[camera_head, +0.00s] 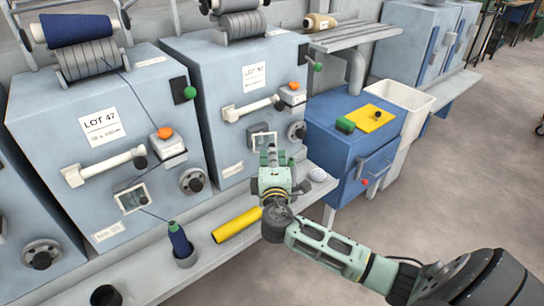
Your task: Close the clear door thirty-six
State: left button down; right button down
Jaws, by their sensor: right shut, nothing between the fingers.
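No number thirty-six can be read in the head view. Two small white-framed panels show, one on the left machine (132,198) and one on the middle machine (257,132); I cannot tell whether either is the clear door, or open or shut. My right gripper (272,152) is shut and empty, fingers pointing away from me, in front of the middle machine's lower part. It hides part of that machine's panel; I cannot tell whether it touches it. My left gripper is not in view.
Blue-grey machines labelled LOT 47 (103,125) stand above a grey ledge (150,278). On it are a yellow tube (237,225), a blue bobbin (180,240) and a white round object (318,175). A blue cabinet (335,140) and white bin (405,97) stand right.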

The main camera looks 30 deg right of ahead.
aim_at(275, 143)
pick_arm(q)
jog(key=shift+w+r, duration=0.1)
pick_arm(e)
jog(key=shift+d, duration=0.15)
jog(key=d+n+t+y, duration=0.1)
jog(key=w+d+n+y, duration=0.1)
jog(key=y, duration=0.1)
jog(key=shift+t+b, duration=0.35)
jog(key=shift+t, duration=0.05)
jog(key=shift+w+d, duration=0.3)
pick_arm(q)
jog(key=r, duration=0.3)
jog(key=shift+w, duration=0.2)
pick_arm(e)
jog(key=shift+w+d, duration=0.15)
jog(key=shift+d, duration=0.05)
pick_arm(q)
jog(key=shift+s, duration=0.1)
pick_arm(e)
jog(key=shift+f, duration=0.1)
